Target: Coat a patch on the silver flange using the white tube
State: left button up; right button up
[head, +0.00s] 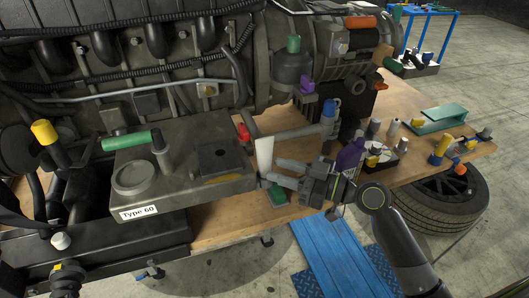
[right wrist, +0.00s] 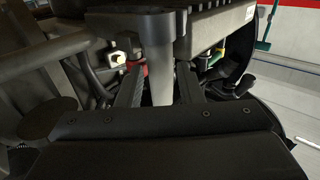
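The white tube (head: 264,155) stands roughly upright at the right end of the grey "Type 60" block, in front of the engine. My right gripper (head: 272,170) reaches it from the right, with its fingers around it. In the right wrist view the tube (right wrist: 160,75) looks grey in shade and sits between the two fingers, with little gap on either side. The tube's lower end is partly hidden by the gripper. I cannot single out the silver flange with certainty among the grey engine parts.
The grey block (head: 185,190) with a green-handled part (head: 130,140) lies left of the tube. A purple bottle (head: 350,153) stands behind my right gripper. Small cans, a teal item (head: 440,117) and a tyre (head: 448,203) are at the right. Blue panels (head: 335,255) lie on the floor.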

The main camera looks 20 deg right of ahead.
aim_at(263, 146)
jog(key=shift+x, duration=1)
jog(key=c, duration=0.6)
jog(key=shift+c, duration=0.2)
jog(key=shift+r, duration=0.1)
notch_tip(263, 146, up, 10)
jog(key=shift+b, duration=0.4)
